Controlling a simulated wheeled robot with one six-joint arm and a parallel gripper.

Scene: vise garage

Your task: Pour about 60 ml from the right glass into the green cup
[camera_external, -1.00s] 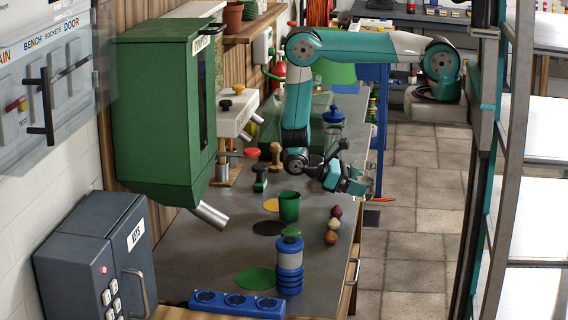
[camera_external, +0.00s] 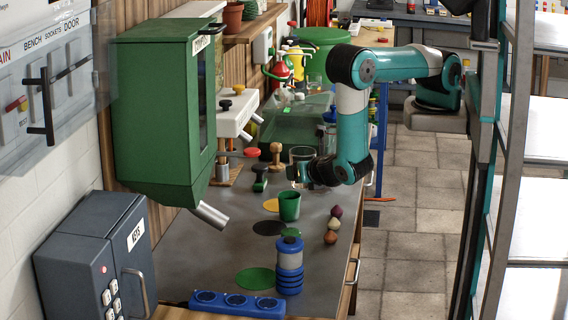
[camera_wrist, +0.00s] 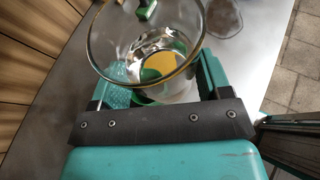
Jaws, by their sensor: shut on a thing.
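My gripper (camera_external: 303,178) is shut on a clear glass (camera_external: 301,156) and holds it up, just behind and above the green cup in the outside view. The glass (camera_wrist: 150,42) fills the upper middle of the wrist view, between the fingers of my gripper (camera_wrist: 157,86). It looks close to upright. How much liquid it holds is hard to tell. The green cup (camera_external: 289,207) stands upright on the bench. Green shows through and below the glass in the wrist view, and I cannot tell how much of that is the cup.
A yellow disc (camera_external: 271,205), a dark disc (camera_external: 269,228) and a green disc (camera_external: 255,278) lie on the bench (camera_external: 217,262). A blue jar (camera_external: 289,266) stands in front of the cup. Several small balls (camera_external: 332,225) lie to its right. A green dispenser (camera_external: 165,110) overhangs at left.

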